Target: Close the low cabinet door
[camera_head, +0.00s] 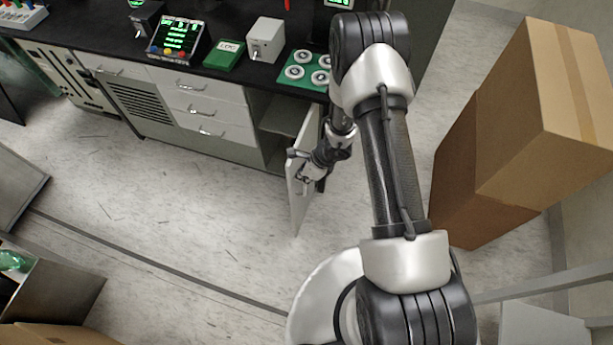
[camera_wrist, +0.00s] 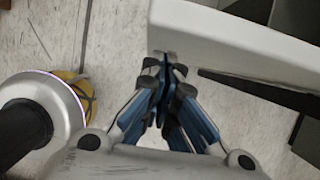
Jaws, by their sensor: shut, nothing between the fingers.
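The low cabinet door (camera_head: 303,192) stands open at the right end of the counter, swung out toward me, with the shelf and inside of the cabinet (camera_head: 282,116) showing. In the wrist view a pale panel edge (camera_wrist: 240,42), which looks like the door, crosses the upper right. My gripper (camera_head: 300,172) is at the door's upper part, near its free edge. In the wrist view the fingertips of my gripper (camera_wrist: 166,62) are together with nothing between them, right at the panel's near corner. I cannot tell whether they touch it.
Drawers (camera_head: 205,108) and a vented panel (camera_head: 138,106) lie left of the open cabinet. The black countertop (camera_head: 105,38) carries several devices. Stacked cardboard boxes (camera_head: 505,150) stand close on the right of my arm. The floor (camera_head: 190,205) left of the door is clear.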

